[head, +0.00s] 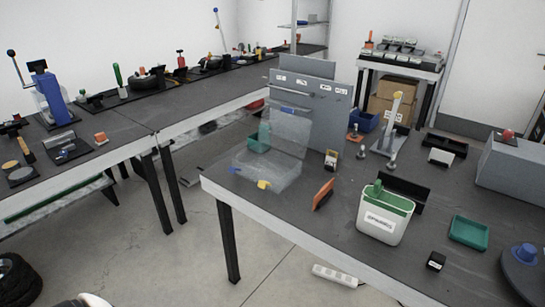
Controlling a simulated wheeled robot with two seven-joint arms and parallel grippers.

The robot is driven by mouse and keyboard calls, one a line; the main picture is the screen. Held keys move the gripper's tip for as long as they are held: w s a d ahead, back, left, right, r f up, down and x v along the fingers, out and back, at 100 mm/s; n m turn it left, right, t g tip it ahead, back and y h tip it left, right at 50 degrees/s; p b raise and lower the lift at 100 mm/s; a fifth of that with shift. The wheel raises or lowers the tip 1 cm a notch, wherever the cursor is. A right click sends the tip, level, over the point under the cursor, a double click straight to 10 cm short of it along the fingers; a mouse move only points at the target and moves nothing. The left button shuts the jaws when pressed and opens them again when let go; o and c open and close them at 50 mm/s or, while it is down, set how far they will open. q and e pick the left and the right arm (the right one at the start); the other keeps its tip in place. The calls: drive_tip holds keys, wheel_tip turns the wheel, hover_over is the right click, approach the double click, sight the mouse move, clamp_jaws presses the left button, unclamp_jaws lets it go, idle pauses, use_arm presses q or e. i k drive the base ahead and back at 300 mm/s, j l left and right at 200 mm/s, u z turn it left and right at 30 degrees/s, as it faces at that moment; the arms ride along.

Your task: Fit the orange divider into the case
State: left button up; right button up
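The orange divider (323,195) is a thin plate standing tilted on the grey table, just right of the case and apart from it. The case (262,180) is a see-through box near the table's left corner, with its clear lid (290,134) raised at the back. A small yellow part (264,185) and a small blue part (234,170) show at its front. The inside of the case is hard to make out. Neither of my grippers is in view.
A white bin with a green insert (385,213) stands right of the divider, with a green tray (468,232) and a small black block (436,261) beyond.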

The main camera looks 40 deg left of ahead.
sight(258, 162)
drive_tip(key=i+j, duration=0.35)
drive_tip(key=j, duration=0.15)
drive_tip(key=i+j, duration=0.35)
drive_tip(key=j, duration=0.15)
drive_tip(key=j+u, duration=0.05)
